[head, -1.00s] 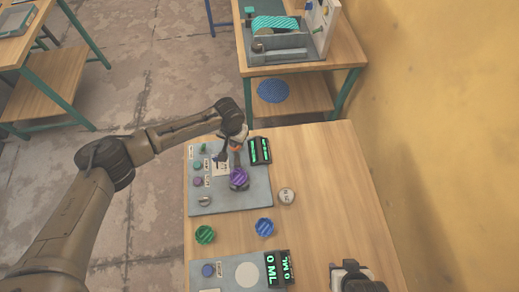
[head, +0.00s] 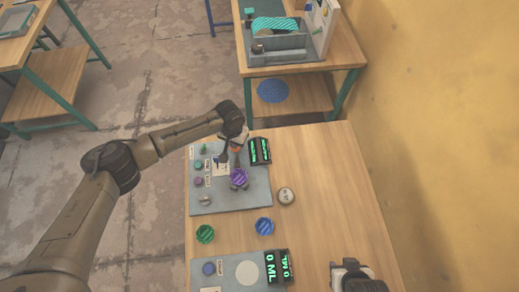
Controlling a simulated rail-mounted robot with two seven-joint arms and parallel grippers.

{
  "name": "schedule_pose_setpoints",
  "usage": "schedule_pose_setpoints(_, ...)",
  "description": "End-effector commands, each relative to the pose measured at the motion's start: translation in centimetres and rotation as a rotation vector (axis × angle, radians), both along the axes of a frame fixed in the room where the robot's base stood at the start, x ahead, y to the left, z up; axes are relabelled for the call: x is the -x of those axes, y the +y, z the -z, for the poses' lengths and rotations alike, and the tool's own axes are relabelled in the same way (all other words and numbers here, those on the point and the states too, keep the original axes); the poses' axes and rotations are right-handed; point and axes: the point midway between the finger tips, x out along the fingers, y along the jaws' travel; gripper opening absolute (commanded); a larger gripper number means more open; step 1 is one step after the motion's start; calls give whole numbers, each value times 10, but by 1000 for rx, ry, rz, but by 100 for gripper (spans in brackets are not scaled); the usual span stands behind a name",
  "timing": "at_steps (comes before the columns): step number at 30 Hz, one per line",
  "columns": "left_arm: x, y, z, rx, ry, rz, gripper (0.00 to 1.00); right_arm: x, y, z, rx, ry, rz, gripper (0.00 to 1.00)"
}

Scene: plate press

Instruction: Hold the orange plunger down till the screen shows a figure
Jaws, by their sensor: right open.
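My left gripper (head: 229,154) is over the grey panel (head: 232,203) on the near table, pointing down. A small patch of orange (head: 237,150), which may be the plunger, shows right at this gripper; the gripper and wrist hide most of what is under them. I cannot tell whether its jaws are open or shut, or whether they touch the orange part. A black screen (head: 260,151) with green marks stands just right of it; the marks are too small to read. My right gripper (head: 352,268) is open at the bottom edge, over the table's near right.
A purple ridged piece (head: 238,179) is on the panel. Green (head: 205,234) and blue (head: 264,227) ridged discs and a pale round piece (head: 286,196) lie on the wood. A second panel with a "0 ML" display (head: 271,269) is nearer. The table's right side is clear.

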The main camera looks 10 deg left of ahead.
Motion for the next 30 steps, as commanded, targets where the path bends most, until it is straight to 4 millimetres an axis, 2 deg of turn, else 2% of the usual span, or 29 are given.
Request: schedule_pose_setpoints(30, 1, 0, 4, -2, 3, -1, 0, 0, -2, -9, 5, 0, -4, 43)
